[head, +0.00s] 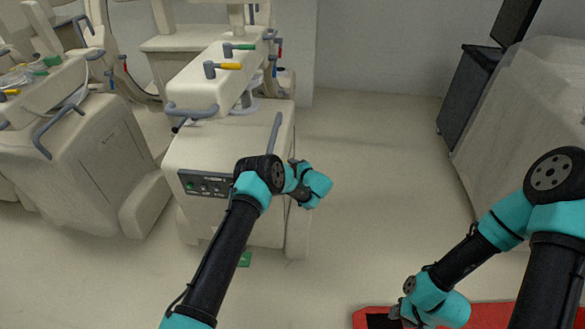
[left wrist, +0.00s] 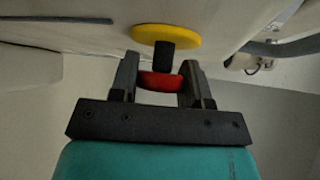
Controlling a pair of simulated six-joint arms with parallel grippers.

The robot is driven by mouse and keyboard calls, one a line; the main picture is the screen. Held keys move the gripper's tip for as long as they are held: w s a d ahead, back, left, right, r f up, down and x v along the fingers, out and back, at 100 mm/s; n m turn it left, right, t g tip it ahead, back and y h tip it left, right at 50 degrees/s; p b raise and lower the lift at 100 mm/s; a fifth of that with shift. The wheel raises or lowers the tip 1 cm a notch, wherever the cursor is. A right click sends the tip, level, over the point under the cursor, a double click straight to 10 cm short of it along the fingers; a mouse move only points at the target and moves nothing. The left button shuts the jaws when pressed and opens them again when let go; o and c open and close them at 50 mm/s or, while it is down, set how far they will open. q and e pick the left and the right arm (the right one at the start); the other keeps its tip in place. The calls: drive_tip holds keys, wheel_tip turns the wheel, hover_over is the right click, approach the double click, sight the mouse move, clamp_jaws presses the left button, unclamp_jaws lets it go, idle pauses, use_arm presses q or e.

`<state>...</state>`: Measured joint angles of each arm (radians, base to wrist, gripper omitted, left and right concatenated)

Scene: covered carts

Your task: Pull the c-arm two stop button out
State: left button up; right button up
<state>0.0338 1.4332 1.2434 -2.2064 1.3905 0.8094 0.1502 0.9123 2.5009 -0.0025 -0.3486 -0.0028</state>
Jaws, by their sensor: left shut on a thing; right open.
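The cream c-arm cart (head: 225,145) stands just beyond my left arm. Its stop button is hidden behind my arm and hand in the head view. In the left wrist view the red stop button (left wrist: 160,82) sits on a black stem in front of a yellow disc (left wrist: 166,35) on a cream surface. My left gripper (head: 301,196) is at the cart's right front edge. In the left wrist view its two fingers (left wrist: 160,78) are shut on the red button, one on each side. My right gripper (head: 396,318) is open, low at the bottom edge, with its fingers barely visible.
Another cream cart (head: 85,150) with grey handles stands at the left. A dark cabinet (head: 467,92) and a covered shape (head: 525,115) are at the right. A red object (head: 490,316) lies by my right gripper. The floor (head: 375,180) between is clear.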

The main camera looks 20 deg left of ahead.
use_arm(q)
clamp_jaws()
drive_tip(key=shift+w+d, duration=0.1)
drive_tip(key=shift+d, duration=0.85)
drive_tip(key=o, duration=0.8)
unclamp_jaws()
drive_tip(key=shift+c, duration=0.2)
drive_tip(key=v, duration=1.7)
drive_tip(key=shift+d, duration=0.2)
drive_tip(key=shift+f, duration=0.15)
